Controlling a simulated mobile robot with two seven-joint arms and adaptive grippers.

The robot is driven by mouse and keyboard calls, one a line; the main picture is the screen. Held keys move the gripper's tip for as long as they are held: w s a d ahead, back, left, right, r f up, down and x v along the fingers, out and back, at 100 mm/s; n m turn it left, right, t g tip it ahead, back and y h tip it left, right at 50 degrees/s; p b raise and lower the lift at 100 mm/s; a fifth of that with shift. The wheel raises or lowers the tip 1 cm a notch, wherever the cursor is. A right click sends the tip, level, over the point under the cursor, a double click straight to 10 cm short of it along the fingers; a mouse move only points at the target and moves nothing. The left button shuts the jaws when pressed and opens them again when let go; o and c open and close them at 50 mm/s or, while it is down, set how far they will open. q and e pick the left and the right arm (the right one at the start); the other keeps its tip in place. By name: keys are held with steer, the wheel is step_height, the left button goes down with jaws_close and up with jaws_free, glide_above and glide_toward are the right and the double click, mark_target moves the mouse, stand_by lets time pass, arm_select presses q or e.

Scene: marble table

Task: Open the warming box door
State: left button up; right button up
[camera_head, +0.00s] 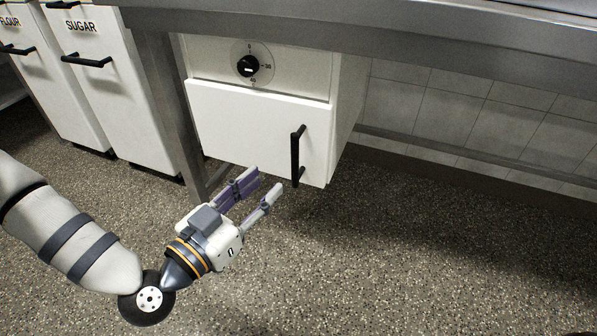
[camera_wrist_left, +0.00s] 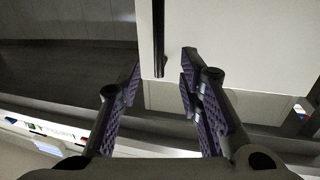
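The warming box (camera_head: 345,100) hangs under the steel counter and has a dial (camera_head: 248,66) above its white door (camera_head: 250,125). The door looks shut. Its black vertical bar handle (camera_head: 296,155) is near the door's right edge. My left gripper (camera_head: 266,182) is open and empty, just below and in front of the door, to the left of the handle's lower end. In the left wrist view the handle (camera_wrist_left: 158,35) shows upright ahead, between the lines of the two open fingers (camera_wrist_left: 160,72), and the white door (camera_wrist_left: 225,45) fills the right. My right gripper is not in view.
The steel counter (camera_head: 420,35) runs above the box, with a metal leg (camera_head: 165,90) at its left. White drawers labelled flour and sugar (camera_head: 115,100) stand at the far left. The speckled floor (camera_head: 430,260) below and right is clear.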

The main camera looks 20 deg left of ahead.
mark_target(292, 159)
arm_select(q)
steer(key=b+x, duration=0.1)
steer(key=x, duration=0.5)
steer(key=b+x, duration=0.1)
steer(key=x, duration=0.2)
steer(key=shift+w+f+b, duration=0.25)
steer(key=shift+w+b, duration=0.05)
steer(key=shift+w+d+r, duration=0.15)
steer(key=shift+w+d, duration=0.05)
steer(key=shift+w, duration=0.3)
jaws_close()
